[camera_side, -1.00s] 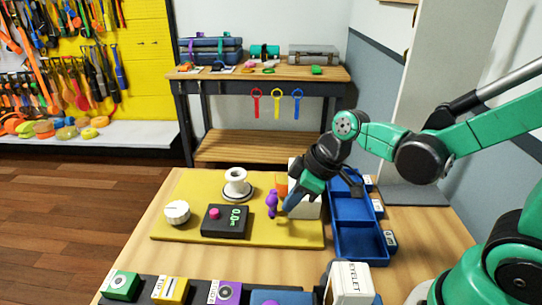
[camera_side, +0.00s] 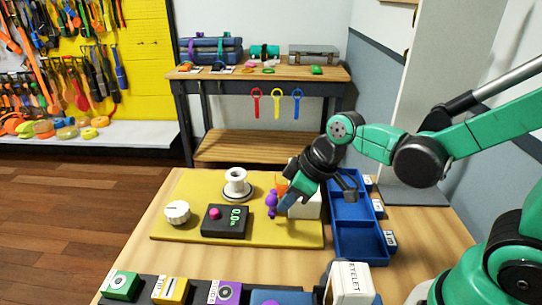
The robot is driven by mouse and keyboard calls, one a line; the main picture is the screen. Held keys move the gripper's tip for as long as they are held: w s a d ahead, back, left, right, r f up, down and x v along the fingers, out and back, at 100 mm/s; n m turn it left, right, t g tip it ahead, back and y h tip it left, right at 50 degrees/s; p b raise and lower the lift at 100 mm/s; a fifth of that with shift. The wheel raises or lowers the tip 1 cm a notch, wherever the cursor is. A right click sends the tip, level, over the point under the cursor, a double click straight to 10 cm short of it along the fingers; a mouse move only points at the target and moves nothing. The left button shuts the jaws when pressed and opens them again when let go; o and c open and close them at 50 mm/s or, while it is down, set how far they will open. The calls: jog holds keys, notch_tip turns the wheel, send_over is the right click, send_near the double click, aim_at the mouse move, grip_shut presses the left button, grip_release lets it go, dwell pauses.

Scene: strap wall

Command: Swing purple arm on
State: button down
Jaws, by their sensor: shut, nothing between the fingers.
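The purple arm (camera_side: 272,203) stands on the yellow board (camera_side: 262,236), right of the black box and in front of an orange part (camera_side: 281,184). My gripper (camera_side: 284,208) is shut, with its blue fingertips low over the board just right of the purple arm. I cannot tell whether they touch it. A white block (camera_side: 306,204) stands behind and right of my gripper and is partly hidden by it.
The board also holds a white spool (camera_side: 237,184), a white knob (camera_side: 177,212) and a black box (camera_side: 225,221) with a green readout and pink button. A blue compartment tray (camera_side: 358,244) lies to the right. Labelled blocks line the front edge.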

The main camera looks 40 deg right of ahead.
aim_at(244, 217)
jog(key=shift+a+m, duration=0.2)
jog(key=shift+m, duration=0.1)
jog(key=a+m+h, duration=0.1)
jog(key=m, duration=0.1)
jog(key=w+a+m+h, duration=0.1)
jog(key=m, duration=0.1)
jog(key=shift+w+t, duration=0.2)
jog(key=shift+t, duration=0.1)
jog(key=m, duration=0.1)
jog(key=w+a+m+h, duration=0.1)
jog(key=m, duration=0.1)
jog(key=w+m+h, duration=0.1)
jog(key=shift+w+a, duration=0.1)
jog(key=shift+a, duration=0.15)
jog(key=m, duration=0.1)
jog(key=w+m+h, duration=0.1)
jog(key=w+m+g, duration=0.1)
jog(key=m, duration=0.1)
jog(key=shift+a, duration=0.25)
jog(key=w+m, duration=0.1)
jog(key=w+m+g+h, duration=0.1)
jog(key=m, duration=0.1)
jog(key=shift+m+h, duration=0.3)
jog(key=shift+d, duration=0.1)
